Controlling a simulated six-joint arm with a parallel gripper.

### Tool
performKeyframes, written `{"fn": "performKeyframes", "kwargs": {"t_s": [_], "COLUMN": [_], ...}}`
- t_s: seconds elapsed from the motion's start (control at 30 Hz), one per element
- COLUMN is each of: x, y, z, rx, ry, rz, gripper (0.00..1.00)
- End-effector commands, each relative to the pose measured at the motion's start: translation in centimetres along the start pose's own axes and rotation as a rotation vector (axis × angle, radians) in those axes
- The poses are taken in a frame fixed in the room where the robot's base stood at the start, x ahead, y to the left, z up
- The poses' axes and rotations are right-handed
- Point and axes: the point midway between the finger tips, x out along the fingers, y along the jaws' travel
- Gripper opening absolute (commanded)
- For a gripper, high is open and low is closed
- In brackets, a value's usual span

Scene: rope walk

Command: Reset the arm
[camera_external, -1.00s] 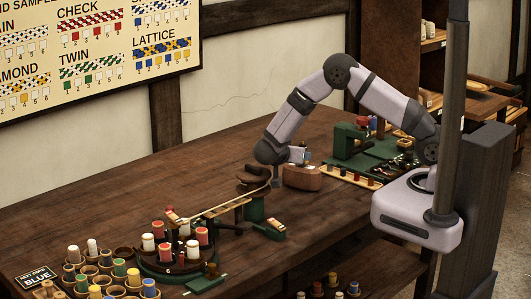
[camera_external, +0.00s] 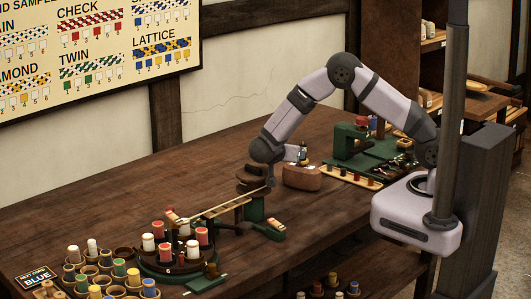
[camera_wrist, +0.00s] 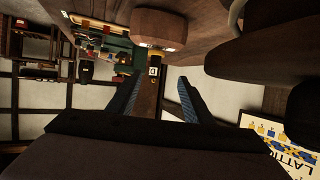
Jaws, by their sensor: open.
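Whether the fingertips touch the fixture is too small to tell.
A round carrier with red and white bobbins (camera_external: 176,258) stands front left, joined to the fixture by a pale strip (camera_external: 215,207). Cups of spools (camera_external: 110,272) stand at the left corner. A green machine (camera_external: 352,140) stands behind right. The bench's back left (camera_external: 130,190) is clear.

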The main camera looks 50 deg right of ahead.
Motion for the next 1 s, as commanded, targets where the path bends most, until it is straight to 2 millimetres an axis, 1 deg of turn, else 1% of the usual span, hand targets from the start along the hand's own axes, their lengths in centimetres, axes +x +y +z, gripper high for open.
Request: {"fn": "performKeyframes", "kwargs": {"t_s": [0.07, 0.17, 0.27, 0.3, 0.4, 0.47, 0.53, 0.57, 0.67, 0.77, 0.8, 0.87, 0.9, 0.97, 1.0], "x": [0.5, 1.0, 1.3, 1.2, 0.5, -0.3, -1.3, -1.7, -3.2, -4.4, -4.8, -5.2, -5.4, -5.6, -5.6], "y": [-0.8, -2.7, -4.8, -5.7, -7.1, -7.3, -6.9, -6.5, -4.1, -0.4, 1.5, 4.5, 6.6, 10.0, 12.2], "z": [-0.8, -1.9, -3.0, -3.4, -3.9, -3.6, -3.0, -2.6, -1.0, 1.0, 1.8, 2.9, 3.6, 4.5, 5.0], "rx": [0.01, 0.017, 0.012, 0.002, -0.042, -0.084, -0.149, -0.179, -0.298, -0.432, -0.487, -0.574, -0.63, -0.715, -0.767], "ry": [-0.007, -0.028, -0.065, -0.087, -0.155, -0.207, -0.272, -0.302, -0.41, -0.519, -0.563, -0.626, -0.667, -0.724, -0.758], "rz": [-0.05, -0.159, -0.305, -0.37, -0.532, -0.621, -0.711, -0.743, -0.829, -0.874, -0.88, -0.879, -0.87, -0.848, -0.829], "gripper": [0.46, 0.46, 0.46, 0.46, 0.46, 0.46, 0.46, 0.46, 0.46, 0.46, 0.46, 0.46, 0.46, 0.46, 0.46]}}
